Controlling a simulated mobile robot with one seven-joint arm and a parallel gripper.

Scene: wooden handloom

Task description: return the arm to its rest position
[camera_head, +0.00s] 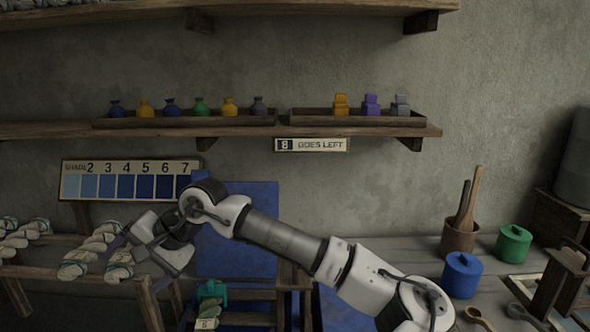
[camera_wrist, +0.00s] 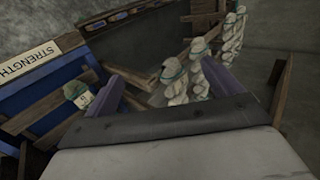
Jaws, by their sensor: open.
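My arm (camera_head: 285,240) reaches from the lower right to the left across the head view, bent at a joint in front of the blue panel. My gripper (camera_head: 138,260) is at the left, close to the pale twisted yarn hanks. In the wrist view my gripper (camera_wrist: 163,92) shows two purple fingers spread apart with nothing held between them. Several pale hanks (camera_wrist: 200,78) with teal ties lie beyond the fingers. I cannot tell whether the gripper touches the rack or a hank.
A shade chart (camera_head: 130,180) and a blue panel (camera_head: 238,230) stand behind the arm. A green-tied hank (camera_head: 211,292) hangs below the elbow. A blue pot (camera_head: 461,275), a green pot (camera_head: 513,244) and a utensil cup (camera_head: 459,236) stand at right. A shelf (camera_head: 60,130) runs above.

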